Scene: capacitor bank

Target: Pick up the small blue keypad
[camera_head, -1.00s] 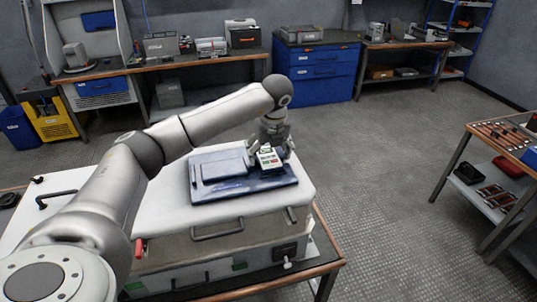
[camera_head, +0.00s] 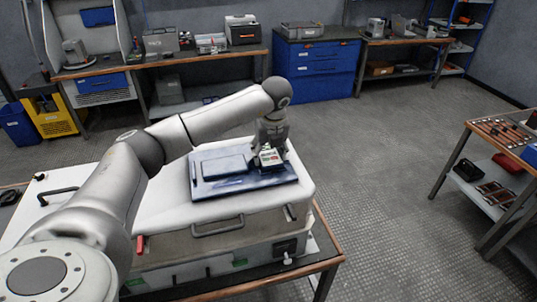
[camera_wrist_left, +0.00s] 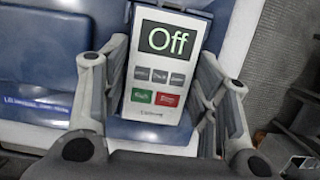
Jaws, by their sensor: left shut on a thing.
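The small keypad (camera_head: 269,157) is at the right part of the dark blue panel (camera_head: 222,190) on top of the white case. In the left wrist view, the keypad (camera_wrist_left: 160,75) has a white face, a blue edge, a green display reading "Off", grey keys, and one green and one red key. My left gripper (camera_head: 268,152) points down over it and is shut on it, with one finger on each side in the wrist view (camera_wrist_left: 160,92). I cannot tell whether the keypad's underside is clear of the panel. My right gripper is not in view.
The white case (camera_head: 150,215) has handles and stands on a wood-edged table (camera_head: 325,265). Benches with equipment (camera_head: 165,65) and a blue drawer cabinet (camera_head: 318,72) line the back wall. A tool cart (camera_head: 495,137) is at right. The floor between is clear.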

